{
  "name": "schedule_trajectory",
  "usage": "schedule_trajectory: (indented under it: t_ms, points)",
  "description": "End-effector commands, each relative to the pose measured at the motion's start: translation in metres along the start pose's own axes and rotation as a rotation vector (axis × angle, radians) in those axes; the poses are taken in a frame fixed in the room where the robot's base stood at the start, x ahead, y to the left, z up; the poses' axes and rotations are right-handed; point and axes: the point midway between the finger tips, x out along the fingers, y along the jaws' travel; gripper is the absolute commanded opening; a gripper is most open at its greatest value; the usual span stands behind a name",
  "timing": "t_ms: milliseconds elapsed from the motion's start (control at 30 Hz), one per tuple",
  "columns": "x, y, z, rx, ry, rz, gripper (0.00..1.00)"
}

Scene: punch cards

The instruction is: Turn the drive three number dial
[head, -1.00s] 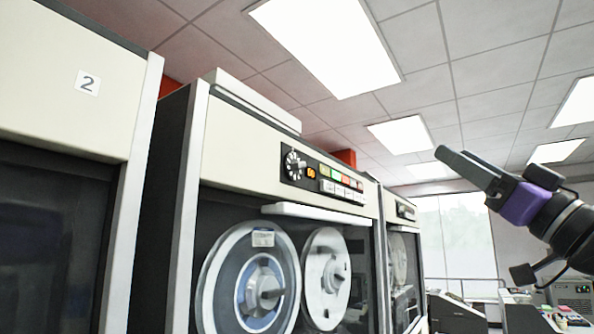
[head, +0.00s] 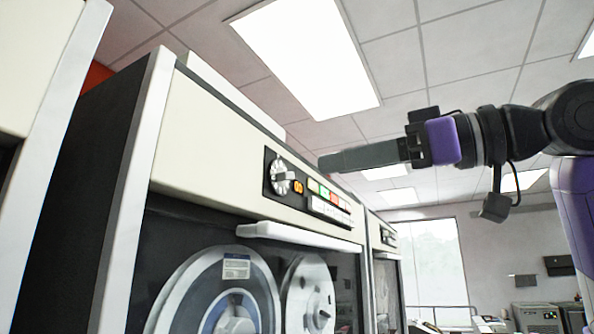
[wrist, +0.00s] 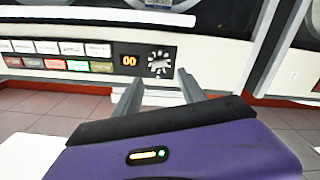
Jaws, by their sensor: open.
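The number dial (head: 280,177) is a round, pale, notched knob on a dark control panel at the top of the tape drive cabinet (head: 216,143). A small orange display showing 00 (head: 298,187) sits beside it. In the wrist view the dial (wrist: 159,62) lies just beyond the fingertips, a little left of midway between them. My gripper (head: 322,164) points left toward the panel in the head view, close to the dial and apart from it. In the wrist view my gripper (wrist: 158,80) has its two grey fingers spread with nothing between them.
A row of coloured and white buttons (head: 330,198) runs beside the dial. A white ledge (head: 298,239) juts out below the panel, above the tape reels (head: 228,300). Another drive (head: 388,262) stands farther right. A cabinet edge (head: 65,150) is at left.

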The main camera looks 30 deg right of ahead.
Motion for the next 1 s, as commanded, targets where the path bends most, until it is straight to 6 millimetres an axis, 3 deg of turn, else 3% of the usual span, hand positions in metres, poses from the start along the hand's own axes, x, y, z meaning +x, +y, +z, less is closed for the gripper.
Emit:
schedule_trajectory:
  t_ms: [400, 833, 1000]
  points:
    - [0.059, 0.001, -0.002, 0.001, 0.003, 0.0, 0.48]
    - [0.071, 0.0, -0.001, 0.0, 0.004, 0.0, 0.48]
    - [0.071, 0.0, -0.001, 0.0, 0.005, 0.0, 0.17]
